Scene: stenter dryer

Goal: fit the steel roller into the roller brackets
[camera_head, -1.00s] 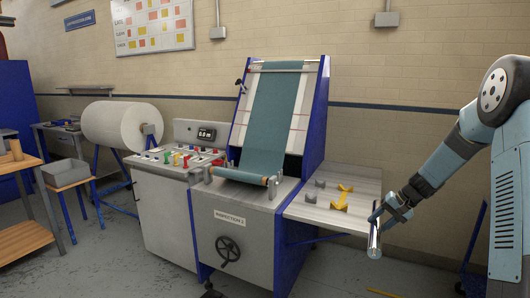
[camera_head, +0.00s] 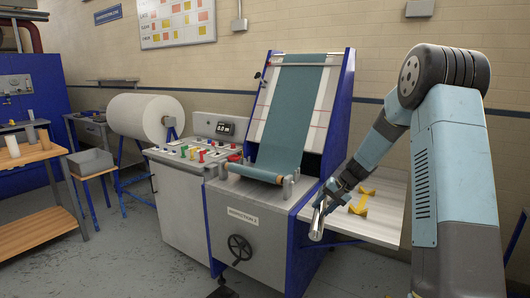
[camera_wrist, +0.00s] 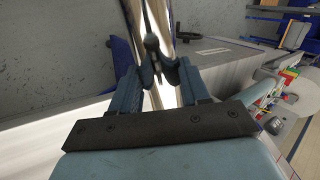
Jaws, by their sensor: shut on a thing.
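My gripper (camera_head: 322,200) is shut on the shiny steel roller (camera_head: 316,225). The roller is held clear of surfaces, in front of the side shelf and right of the inspection machine. In the wrist view, my gripper (camera_wrist: 162,72) closes across the bright roller (camera_wrist: 188,45), which runs up and down the picture. Two grey upright supports, which look like the roller brackets, stand on the machine's front top: the left one (camera_head: 223,171) and the right one (camera_head: 288,187). A brown-ended roll (camera_head: 256,174) with teal cloth lies between them. Their slots are too small to see.
The side shelf (camera_head: 385,210) carries yellow cradles (camera_head: 361,204). The control panel (camera_head: 190,153) with coloured knobs is left of the brackets. The sloped board's blue side frame (camera_head: 341,110) rises behind. A handwheel (camera_head: 240,248) sticks out in front. Floor in front is clear.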

